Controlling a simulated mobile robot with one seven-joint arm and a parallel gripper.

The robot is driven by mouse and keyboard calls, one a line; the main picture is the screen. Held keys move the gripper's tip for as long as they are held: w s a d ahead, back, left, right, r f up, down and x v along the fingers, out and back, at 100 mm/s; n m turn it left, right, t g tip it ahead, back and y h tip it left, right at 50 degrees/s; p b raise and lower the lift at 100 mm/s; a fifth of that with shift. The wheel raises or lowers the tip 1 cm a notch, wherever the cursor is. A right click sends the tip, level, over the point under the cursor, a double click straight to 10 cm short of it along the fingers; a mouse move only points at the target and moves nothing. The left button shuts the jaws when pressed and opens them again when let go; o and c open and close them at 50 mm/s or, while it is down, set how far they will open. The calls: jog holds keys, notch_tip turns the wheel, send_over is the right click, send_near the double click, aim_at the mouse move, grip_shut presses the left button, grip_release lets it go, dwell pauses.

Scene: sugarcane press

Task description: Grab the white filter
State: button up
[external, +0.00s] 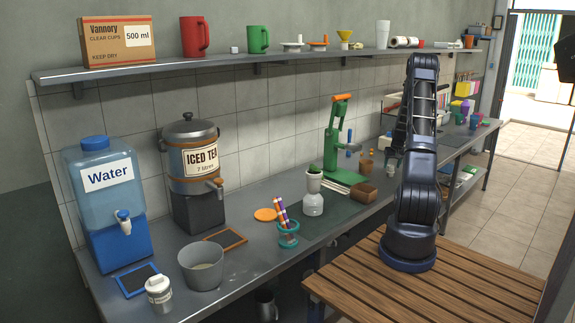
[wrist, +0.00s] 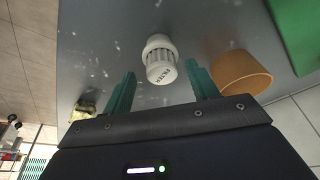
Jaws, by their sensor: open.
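The white filter (wrist: 160,58) is a small white cylinder with a ribbed cap and dark lettering that reads like "FILTER". In the wrist view it stands on the grey metal counter (wrist: 105,45), at the middle of the picture. My gripper (wrist: 161,70) is open, with one teal finger to the left of the filter and one to the right. The filter appears in line with the gap, and neither finger visibly touches it. How far it is from the fingertips in depth is hard to tell.
A brown round container (wrist: 240,73) stands close to the right finger. A green surface (wrist: 297,30) is at the upper right. A small mottled object (wrist: 86,105) lies by the left finger. In the external view a green press (external: 334,145) stands left of my arm.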

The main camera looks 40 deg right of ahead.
aim_at(391, 166)
jog(key=x, duration=0.3)
jog(key=shift+w+f, duration=0.15)
jog(key=shift+f, duration=0.2)
jog(key=c, duration=0.9)
jog(key=shift+o, duration=0.2)
jog(key=shift+r, duration=0.1)
